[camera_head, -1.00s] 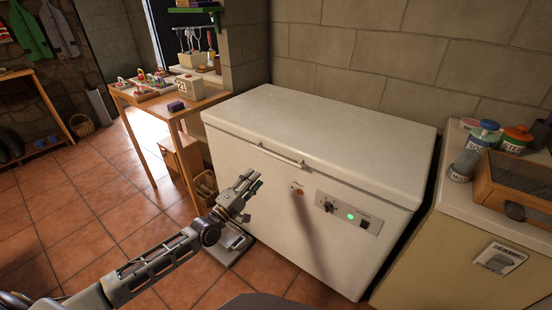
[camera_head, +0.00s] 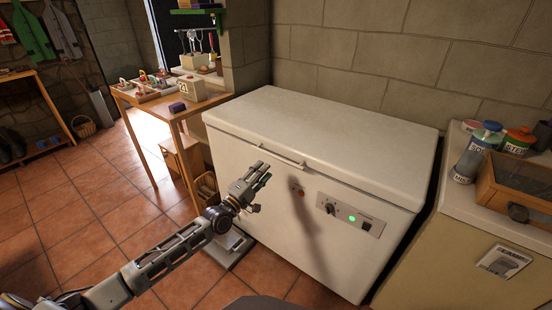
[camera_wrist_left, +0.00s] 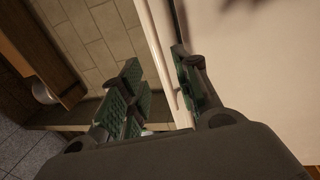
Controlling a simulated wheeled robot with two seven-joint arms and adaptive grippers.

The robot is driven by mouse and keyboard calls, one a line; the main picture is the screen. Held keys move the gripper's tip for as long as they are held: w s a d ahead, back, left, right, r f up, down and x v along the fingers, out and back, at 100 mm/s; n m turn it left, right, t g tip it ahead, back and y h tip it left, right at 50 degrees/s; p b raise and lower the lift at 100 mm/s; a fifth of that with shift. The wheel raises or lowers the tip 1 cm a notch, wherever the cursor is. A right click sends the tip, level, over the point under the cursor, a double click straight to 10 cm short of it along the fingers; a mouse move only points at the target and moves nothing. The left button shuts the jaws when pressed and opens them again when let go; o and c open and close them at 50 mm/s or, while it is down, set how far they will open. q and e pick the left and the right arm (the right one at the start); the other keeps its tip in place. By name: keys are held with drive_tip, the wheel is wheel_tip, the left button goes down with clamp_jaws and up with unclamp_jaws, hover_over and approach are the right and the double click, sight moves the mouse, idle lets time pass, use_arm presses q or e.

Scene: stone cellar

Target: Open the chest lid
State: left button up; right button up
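The white chest (camera_head: 310,210) stands against the wall with its lid (camera_head: 330,135) shut. A thin bar handle (camera_head: 281,157) runs along the lid's front edge. My left gripper (camera_head: 262,174) is in front of the chest, just below and left of the handle, apart from it in the head view. In the left wrist view my left gripper (camera_wrist_left: 158,72) has its two green-padded fingers spread with nothing held. The pale lid edge (camera_wrist_left: 158,45) runs up behind the gap between them. The chest's front (camera_wrist_left: 255,75) fills the right side. My right gripper is not in view.
A wooden table (camera_head: 165,110) with small items stands left of the chest. A cabinet (camera_head: 440,255) on the right carries jars (camera_head: 485,135) and a wooden box (camera_head: 515,185). A flat grey object (camera_head: 230,248) lies on the tiled floor under my left arm.

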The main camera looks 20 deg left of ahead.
sight(276, 157)
use_arm(q)
drive_tip(key=b+x, duration=0.1)
drive_tip(key=x, duration=0.7)
drive_tip(key=shift+w, duration=0.2)
drive_tip(key=shift+w+d+r, duration=0.1)
drive_tip(key=shift+w+d, duration=0.05)
drive_tip(key=shift+w, duration=0.1)
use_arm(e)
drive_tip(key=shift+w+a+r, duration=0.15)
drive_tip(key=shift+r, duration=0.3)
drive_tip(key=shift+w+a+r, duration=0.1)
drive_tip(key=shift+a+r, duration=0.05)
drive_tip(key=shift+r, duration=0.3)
use_arm(q)
clamp_jaws()
